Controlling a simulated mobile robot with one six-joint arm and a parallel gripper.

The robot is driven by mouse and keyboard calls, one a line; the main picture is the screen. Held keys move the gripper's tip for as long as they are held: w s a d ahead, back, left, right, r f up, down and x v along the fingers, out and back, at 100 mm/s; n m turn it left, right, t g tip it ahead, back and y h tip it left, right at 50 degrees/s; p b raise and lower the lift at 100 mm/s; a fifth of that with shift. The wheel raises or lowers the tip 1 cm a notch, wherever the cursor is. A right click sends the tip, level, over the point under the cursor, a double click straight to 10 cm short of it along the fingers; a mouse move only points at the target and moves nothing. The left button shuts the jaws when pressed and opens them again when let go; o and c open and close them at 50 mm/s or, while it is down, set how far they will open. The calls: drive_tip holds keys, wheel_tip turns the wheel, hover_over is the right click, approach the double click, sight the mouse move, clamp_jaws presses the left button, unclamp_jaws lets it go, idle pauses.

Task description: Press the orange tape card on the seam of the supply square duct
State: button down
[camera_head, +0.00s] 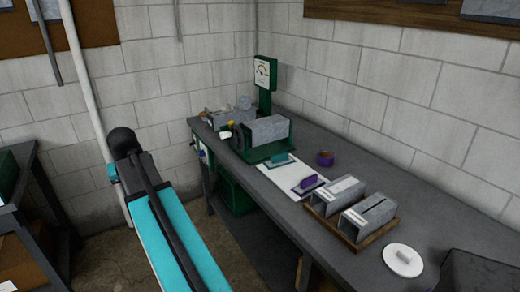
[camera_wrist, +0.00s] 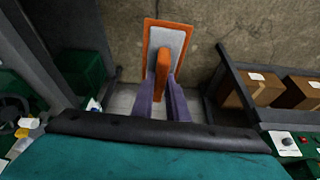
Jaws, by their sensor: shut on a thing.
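My gripper (camera_wrist: 163,82) shows in the wrist view with purple fingers shut on the handle of the orange tape card (camera_wrist: 178,28). The card has a grey face with an orange rim and is held in the air, above the floor. In the head view the gripper and card are hidden. Two grey square ducts, a rear one (camera_head: 337,190) and a front one (camera_head: 369,217), lie in a wooden tray on the bench. Another grey duct (camera_head: 269,130) sits on a green stand farther left. Their labels are too small to read, so I cannot tell which is supply.
A white sheet (camera_head: 285,184) on the bench (camera_head: 335,262) holds a teal card (camera_head: 280,160) and a purple card (camera_head: 308,182). A purple cup-like item (camera_head: 325,158), a white disc (camera_head: 403,260) and a green gauge post (camera_head: 265,82) stand nearby. Cardboard boxes (camera_wrist: 262,88) show in the wrist view.

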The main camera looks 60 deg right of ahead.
drive_tip(key=s+d+r+m+g+h+p, duration=0.15)
drive_tip(key=s+d, duration=0.25)
drive_tip(key=d, duration=0.4)
drive_tip(key=s+d+m+t+y+p, duration=0.1)
drive_tip(key=s+d+m, duration=0.2)
drive_tip(key=s+d, duration=0.35)
wheel_tip(320, 180, up, 5)
drive_tip(key=m+g+p, duration=0.5)
drive_tip(key=m+p, duration=0.2)
drive_tip(key=m, duration=0.6)
hover_over(343, 186)
drive_tip(key=shift+w+f+n+h, duration=0.15)
drive_tip(key=shift+n+h, duration=0.1)
drive_tip(key=shift+h, duration=0.2)
drive_tip(key=shift+f, duration=0.2)
drive_tip(key=shift+f+b, duration=1.6)
drive_tip(key=shift+f, duration=1.25)
